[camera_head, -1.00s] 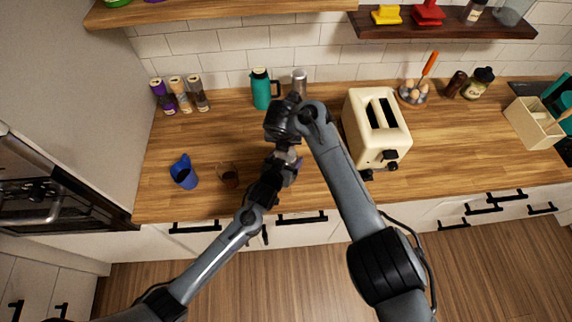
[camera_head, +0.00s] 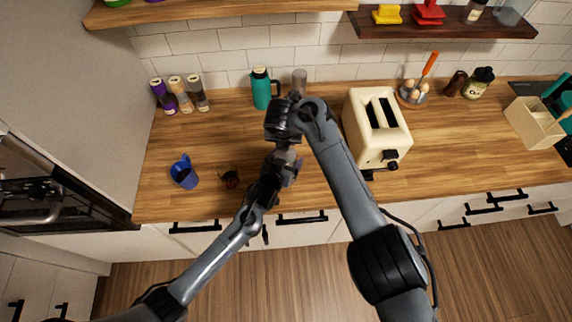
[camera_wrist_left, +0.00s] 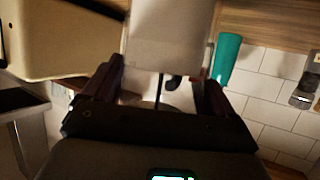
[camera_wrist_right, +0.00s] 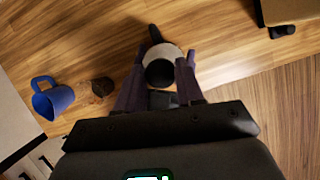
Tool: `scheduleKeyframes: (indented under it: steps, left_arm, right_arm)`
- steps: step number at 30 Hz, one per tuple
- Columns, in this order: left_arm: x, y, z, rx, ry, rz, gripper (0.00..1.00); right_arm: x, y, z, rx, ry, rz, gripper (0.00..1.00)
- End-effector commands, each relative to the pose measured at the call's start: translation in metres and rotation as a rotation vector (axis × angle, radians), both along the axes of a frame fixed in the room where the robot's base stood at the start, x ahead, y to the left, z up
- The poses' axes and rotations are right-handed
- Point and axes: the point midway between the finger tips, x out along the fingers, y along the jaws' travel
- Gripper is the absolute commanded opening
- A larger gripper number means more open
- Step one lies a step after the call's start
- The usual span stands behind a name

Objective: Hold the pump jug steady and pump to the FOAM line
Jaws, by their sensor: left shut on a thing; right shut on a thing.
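The pump jug is mostly hidden by my arms in the head view. In the left wrist view its pale body (camera_wrist_left: 170,35) fills the gap between the fingers of my left gripper (camera_wrist_left: 161,72), which is shut on it. My left gripper (camera_head: 287,160) also shows in the head view. In the right wrist view the jug's dark, round pump head (camera_wrist_right: 159,72) sits between the fingers of my right gripper (camera_wrist_right: 163,64), shut on it from above. A small glass (camera_head: 229,177) with dark liquid stands left of the jug. I cannot make out a FOAM line.
A blue mug (camera_head: 184,173) stands left of the glass. A teal flask (camera_head: 262,90) and a grey canister (camera_head: 300,78) stand near the wall. A cream toaster (camera_head: 378,128) is close on the right.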

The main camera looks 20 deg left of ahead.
Motion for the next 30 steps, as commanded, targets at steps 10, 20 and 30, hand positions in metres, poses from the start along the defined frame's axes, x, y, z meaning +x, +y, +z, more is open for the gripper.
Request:
scheduleKeyframes:
  steps: [10, 20, 30]
  left_arm:
    - [-0.001, -0.003, -0.001, 0.001, 0.004, -0.008, 0.45]
    - [-0.001, -0.004, -0.001, 0.002, 0.003, -0.011, 0.45]
    - [-0.001, -0.004, -0.001, 0.002, 0.001, -0.011, 0.45]
  right_arm:
    - [-0.003, 0.005, 0.022, 0.009, -0.002, 0.009, 0.08]
    - [-0.003, 0.005, -0.002, 0.008, 0.001, 0.007, 0.08]
    - [-0.003, 0.005, -0.030, 0.008, 0.001, 0.007, 0.08]
